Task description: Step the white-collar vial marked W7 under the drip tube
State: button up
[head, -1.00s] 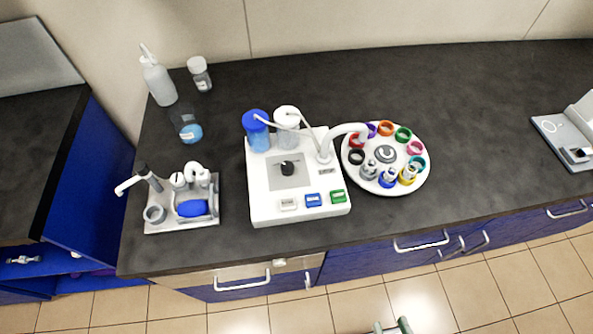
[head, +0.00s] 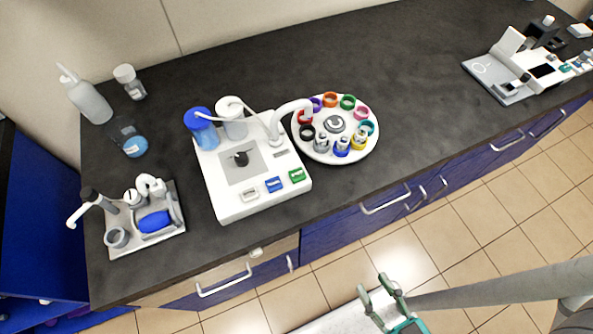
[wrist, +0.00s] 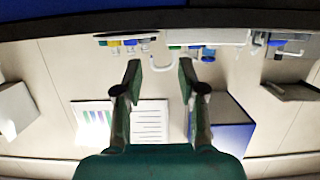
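The round white carousel (head: 372,149) carries a ring of coloured collars, with vials in a few front positions. A vial with a whitish-grey collar (head: 321,143) is at its front left, beside the blue-collar (head: 342,148) and yellow-collar (head: 359,142) vials. No W7 marking is readable. The white drip tube (head: 292,106) arches from the bioreactor unit (head: 241,207) to the carousel's left side, its end near the red collar (head: 304,118). My gripper (head: 374,287) is open and empty, in front of the bench and away from the carousel. Its spread fingers also show in the wrist view (wrist: 160,78).
The unit has a black knob (head: 240,158) and white, blue and green buttons. A sink-like station (head: 145,220), squeeze bottle (head: 88,98) and jars stand left. A white device (head: 500,75) is at right. Drawer handles (head: 385,200) project from the bench front.

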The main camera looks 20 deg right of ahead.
dwell(0.3)
grip_shut()
dwell(1.2)
